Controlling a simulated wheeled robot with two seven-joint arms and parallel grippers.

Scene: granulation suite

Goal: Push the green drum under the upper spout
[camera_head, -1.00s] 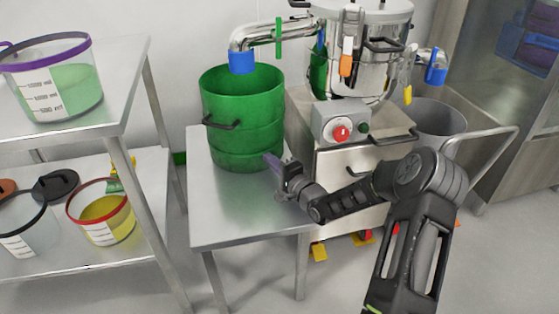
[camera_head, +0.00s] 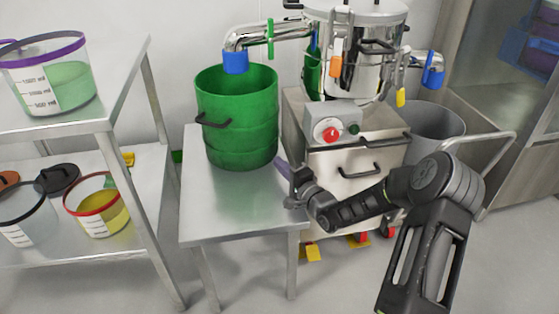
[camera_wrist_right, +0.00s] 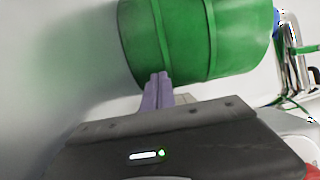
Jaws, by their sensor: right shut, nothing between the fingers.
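The green drum (camera_head: 238,130) stands upright and open-topped on a steel table. The upper spout (camera_head: 236,62) is a bent steel pipe with a blue end. In the head view its blue end overlaps the back part of the drum's opening. My right gripper (camera_head: 281,164) is shut and empty at the drum's lower right side. In the right wrist view its purple fingertips (camera_wrist_right: 158,88) are together, pointing at the drum wall (camera_wrist_right: 185,40). They overlap its edge there; I cannot tell whether they touch it. My left gripper is not in view.
The steel table (camera_head: 225,215) is bare in front of the drum. The steel machine (camera_head: 355,150) with a red knob stands close right. A lower spout (camera_head: 433,70) is over a grey bin (camera_head: 435,125). A shelf rack (camera_head: 75,125) with containers is at left.

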